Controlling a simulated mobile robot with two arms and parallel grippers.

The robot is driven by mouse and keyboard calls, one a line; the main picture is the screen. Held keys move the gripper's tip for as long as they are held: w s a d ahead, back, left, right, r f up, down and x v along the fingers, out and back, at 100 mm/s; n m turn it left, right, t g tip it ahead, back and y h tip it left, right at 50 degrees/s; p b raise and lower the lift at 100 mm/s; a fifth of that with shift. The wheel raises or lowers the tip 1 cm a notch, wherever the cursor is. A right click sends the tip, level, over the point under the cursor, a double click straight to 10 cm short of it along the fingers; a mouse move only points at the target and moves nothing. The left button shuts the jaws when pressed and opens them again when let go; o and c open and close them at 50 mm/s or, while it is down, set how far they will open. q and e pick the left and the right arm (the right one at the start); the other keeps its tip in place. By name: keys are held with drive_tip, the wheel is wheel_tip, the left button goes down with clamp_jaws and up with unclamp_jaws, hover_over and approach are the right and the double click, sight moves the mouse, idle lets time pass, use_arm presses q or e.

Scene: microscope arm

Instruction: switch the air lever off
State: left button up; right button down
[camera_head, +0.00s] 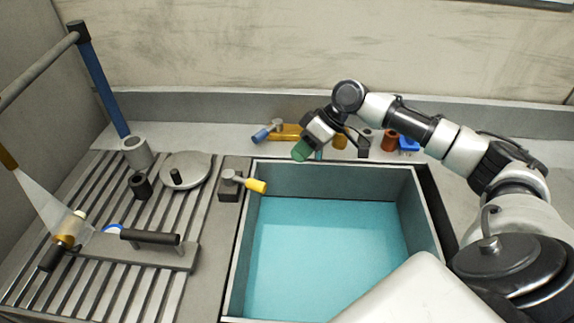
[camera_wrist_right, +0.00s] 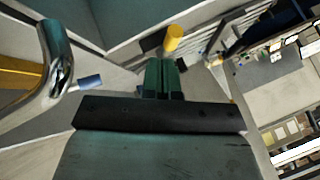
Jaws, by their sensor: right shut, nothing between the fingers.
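Two levers show, and I cannot tell by a label which is the air lever. One is a grey valve with a yellow-tipped lever (camera_head: 256,186) at the left rim of the basin; its yellow tip also shows in the right wrist view (camera_wrist_right: 175,38), just beyond my fingertips. The other is a blue-tipped lever (camera_head: 262,134) on an orange fitting behind the basin; its blue tip shows at the left of the wrist view (camera_wrist_right: 89,82). My right gripper (camera_head: 301,152), with green fingers, is shut and empty above the basin's back edge, apart from both levers. My left gripper is out of view.
The sunken basin (camera_head: 428,215) has a turquoise floor. A slatted rack (camera_head: 100,185) to its left holds a grey cup (camera_head: 137,153), a round lid (camera_head: 193,163) and a handled bar (camera_head: 150,240). Small coloured parts (camera_head: 390,140) stand behind my right arm.

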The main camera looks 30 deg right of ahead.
sight(246, 183)
drive_tip(key=p+x, duration=0.2)
drive_tip(key=x, duration=0.7)
drive_tip(key=shift+a+f, duration=0.1)
drive_tip(key=shift+a, duration=0.15)
